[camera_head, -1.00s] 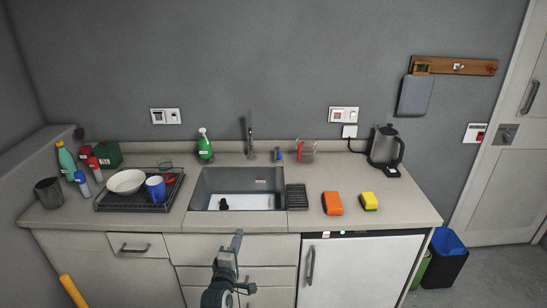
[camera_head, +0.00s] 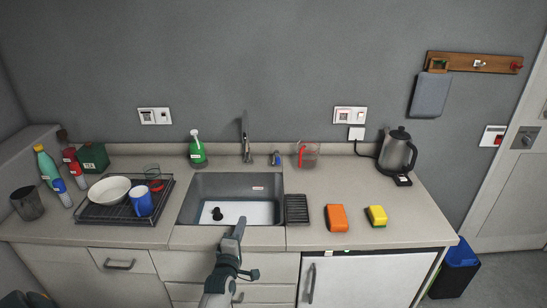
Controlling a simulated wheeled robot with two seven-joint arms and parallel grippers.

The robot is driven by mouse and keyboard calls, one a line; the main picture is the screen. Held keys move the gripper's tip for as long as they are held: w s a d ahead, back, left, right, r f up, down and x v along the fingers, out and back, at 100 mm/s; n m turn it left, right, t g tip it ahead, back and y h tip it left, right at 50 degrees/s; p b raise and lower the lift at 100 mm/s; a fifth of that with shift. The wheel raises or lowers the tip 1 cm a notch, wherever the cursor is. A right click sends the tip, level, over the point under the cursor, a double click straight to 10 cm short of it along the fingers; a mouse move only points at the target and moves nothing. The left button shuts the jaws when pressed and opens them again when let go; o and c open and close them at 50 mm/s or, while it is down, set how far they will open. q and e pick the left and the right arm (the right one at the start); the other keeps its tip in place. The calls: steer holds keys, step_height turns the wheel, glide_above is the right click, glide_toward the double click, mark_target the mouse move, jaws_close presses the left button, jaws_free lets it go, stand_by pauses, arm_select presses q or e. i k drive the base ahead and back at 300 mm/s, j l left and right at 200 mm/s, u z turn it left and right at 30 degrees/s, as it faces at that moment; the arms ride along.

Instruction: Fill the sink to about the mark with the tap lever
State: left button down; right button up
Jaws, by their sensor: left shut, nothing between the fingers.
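The grey sink (camera_head: 205,187) is set in the counter, left of the picture's middle. A small red-and-white mark (camera_head: 259,188) is on its back wall. A black plug-like piece (camera_head: 217,213) lies on the pale sink floor. I cannot tell whether there is water in it. The tap (camera_head: 246,138) stands upright behind the sink; its lever is too small to make out clearly. My left gripper (camera_head: 240,224) is shut and empty, at the sink's front edge, well short of the tap. My right gripper is not in view.
A dish rack (camera_head: 110,211) with a bowl and blue mug is left of the sink. A red measuring jug (camera_head: 307,154), sponges (camera_head: 337,218) and a kettle (camera_head: 397,152) are to the right.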

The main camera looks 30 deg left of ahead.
mark_target(276, 153)
steer(key=i+j, duration=0.25)
steer(key=i, duration=0.15)
steer(key=i+j, duration=0.25)
steer(key=i, duration=0.2)
